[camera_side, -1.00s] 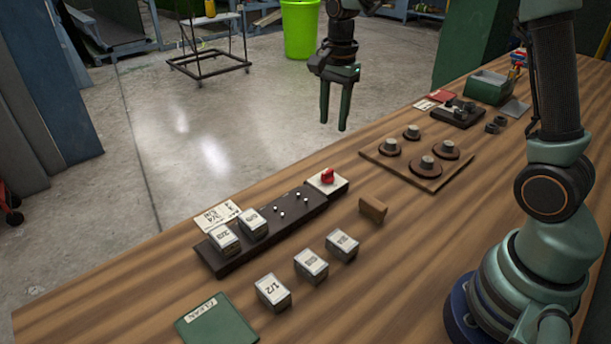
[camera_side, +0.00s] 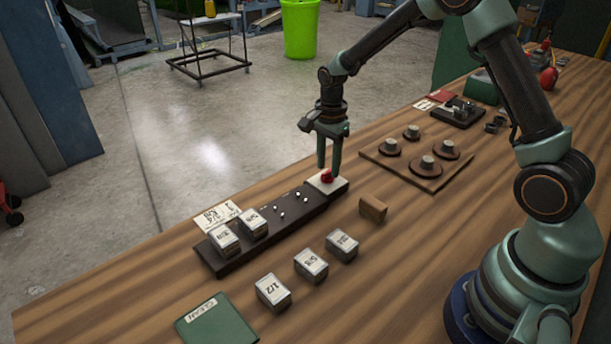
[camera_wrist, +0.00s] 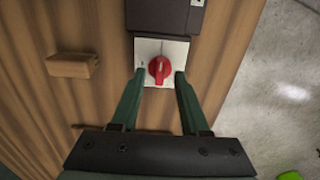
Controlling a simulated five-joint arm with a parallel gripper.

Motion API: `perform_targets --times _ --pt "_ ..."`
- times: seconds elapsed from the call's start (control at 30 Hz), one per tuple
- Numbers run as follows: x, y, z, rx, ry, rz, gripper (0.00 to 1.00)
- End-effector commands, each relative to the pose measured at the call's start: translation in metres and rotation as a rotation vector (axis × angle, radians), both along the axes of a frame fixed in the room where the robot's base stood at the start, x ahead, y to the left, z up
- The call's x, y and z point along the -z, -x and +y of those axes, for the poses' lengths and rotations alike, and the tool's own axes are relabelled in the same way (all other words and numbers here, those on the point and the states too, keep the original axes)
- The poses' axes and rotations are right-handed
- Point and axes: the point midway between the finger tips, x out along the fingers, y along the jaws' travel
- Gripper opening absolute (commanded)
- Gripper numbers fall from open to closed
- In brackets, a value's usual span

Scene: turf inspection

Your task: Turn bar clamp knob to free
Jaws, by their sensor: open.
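The red bar clamp knob (camera_side: 327,176) sits on a pale square plate (camera_side: 318,184) at the far end of the dark bar (camera_side: 268,228). In the wrist view the knob (camera_wrist: 159,69) shows a pointer ridge running roughly up and down the picture. My gripper (camera_side: 329,166) is open and points down at the knob. In the wrist view its two fingertips (camera_wrist: 160,74) lie either side of the knob with gaps, and the knob is not gripped. I cannot tell how far the fingertips are above the plate.
Two labelled blocks (camera_side: 239,231) stand on the bar, beside several small pegs. Three more blocks (camera_side: 311,265) stand in front. A small wooden block (camera_side: 373,208) is right of the plate. A board with round knobs (camera_side: 370,156) lies farther right.

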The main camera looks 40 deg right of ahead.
Motion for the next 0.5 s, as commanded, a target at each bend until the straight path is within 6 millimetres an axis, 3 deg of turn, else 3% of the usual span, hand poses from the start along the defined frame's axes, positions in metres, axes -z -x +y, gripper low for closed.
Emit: perform_targets --times 0.4,0.43,0.5 --pt "0.0101 0.0002 0.0000 0.000 0.000 0.000 0.45" --pt "0.0100 0.0002 0.0000 0.000 0.000 0.000 0.41" --pt "0.0099 0.0002 0.0000 0.000 0.000 0.000 0.14"
